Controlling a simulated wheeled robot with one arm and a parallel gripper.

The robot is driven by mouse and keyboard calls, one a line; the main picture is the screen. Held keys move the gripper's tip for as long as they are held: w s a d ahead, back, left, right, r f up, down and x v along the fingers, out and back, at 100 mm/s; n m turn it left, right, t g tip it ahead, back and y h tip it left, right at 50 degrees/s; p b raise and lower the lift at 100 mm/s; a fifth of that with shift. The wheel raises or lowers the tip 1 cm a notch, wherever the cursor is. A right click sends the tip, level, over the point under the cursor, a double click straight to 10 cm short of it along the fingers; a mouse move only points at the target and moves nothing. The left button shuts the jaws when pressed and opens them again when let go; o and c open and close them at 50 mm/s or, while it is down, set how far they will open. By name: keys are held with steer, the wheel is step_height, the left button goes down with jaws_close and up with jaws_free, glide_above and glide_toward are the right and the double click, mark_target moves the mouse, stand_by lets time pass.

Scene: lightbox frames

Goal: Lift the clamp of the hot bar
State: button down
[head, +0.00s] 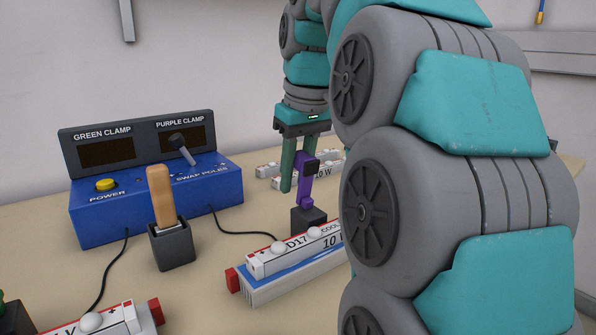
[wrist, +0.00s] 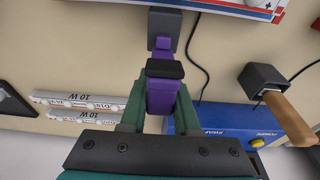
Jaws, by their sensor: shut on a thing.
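The purple clamp (head: 305,187) stands upright behind a white bar marked D17 (head: 292,252). It has a black cap and a dark block (head: 308,219) at its foot. My gripper (head: 294,180) comes down from above and is shut on the clamp's upper part. In the wrist view the purple body (wrist: 161,97) sits between my two green fingers. The dark block (wrist: 165,24) lies close to a bar at the top edge. Whether the block touches the table is unclear. Part of a green thing (head: 10,312) shows at the lower left; the rest is cut off.
A blue control box (head: 150,205) with a yellow button and a lever stands at the left back, its displays dark. A wooden-handled tool (head: 162,198) stands in a dark holder (head: 174,248). Other white bars (wrist: 80,105) lie behind. Black cables cross the table. My arm hides the right side.

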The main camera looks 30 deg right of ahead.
steer(key=shift+f, duration=0.15)
steer(key=c, duration=0.6)
jaws_free()
steer(key=shift+c, duration=0.2)
steer(key=shift+d, duration=0.15)
